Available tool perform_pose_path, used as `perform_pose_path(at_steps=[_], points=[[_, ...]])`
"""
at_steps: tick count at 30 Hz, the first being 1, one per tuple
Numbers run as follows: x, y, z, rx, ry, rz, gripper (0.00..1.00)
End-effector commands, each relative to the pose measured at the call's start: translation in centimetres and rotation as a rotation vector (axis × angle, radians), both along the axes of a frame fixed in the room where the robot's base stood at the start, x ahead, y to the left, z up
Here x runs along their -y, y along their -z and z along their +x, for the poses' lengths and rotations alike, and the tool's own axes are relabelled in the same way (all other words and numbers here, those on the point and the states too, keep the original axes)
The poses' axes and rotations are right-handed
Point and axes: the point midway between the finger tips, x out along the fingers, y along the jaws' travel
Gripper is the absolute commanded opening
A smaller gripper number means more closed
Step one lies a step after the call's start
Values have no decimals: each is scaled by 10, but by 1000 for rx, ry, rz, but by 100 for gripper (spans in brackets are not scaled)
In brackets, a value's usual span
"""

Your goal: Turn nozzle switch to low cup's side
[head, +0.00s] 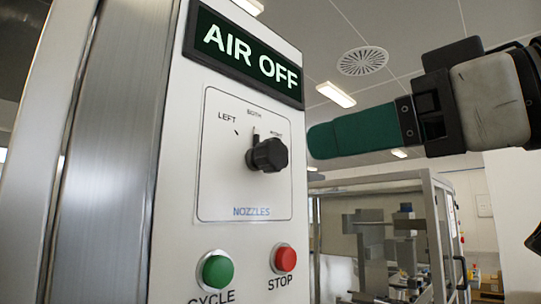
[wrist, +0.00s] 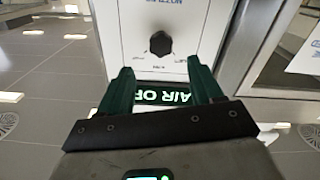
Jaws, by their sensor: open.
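The nozzle switch is a black knob (head: 267,154) on a white panel marked LEFT, BOTH and RIGHT, with NOZZLES below. A dark mark rises from it toward BOTH, but I cannot tell whether this is its pointer or a printed tick. My gripper (head: 312,140) is to the right of the knob, apart from it, its green fingers pointing at the panel; the near finger hides the other. In the wrist view my gripper (wrist: 160,66) is open and empty, and the knob (wrist: 160,43) shows beyond the gap between the fingertips. No cups are visible.
An AIR OFF display (head: 246,53) sits above the switch. A green CYCLE button (head: 217,270) and a red STOP button (head: 285,258) are below it. A glass-walled machine (head: 385,240) stands behind. Open air separates my fingers from the panel.

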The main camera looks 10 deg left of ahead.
Motion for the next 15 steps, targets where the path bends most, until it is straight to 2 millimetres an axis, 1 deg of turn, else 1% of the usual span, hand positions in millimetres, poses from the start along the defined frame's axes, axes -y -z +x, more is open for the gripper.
perform_pose_path(at_steps=[2, 5, 15], points=[[-6, -2, 1, 2, -5, -4, 65], [-15, -3, 8, -1, -6, -4, 65], [-62, -3, 46, -2, -5, -4, 65]])
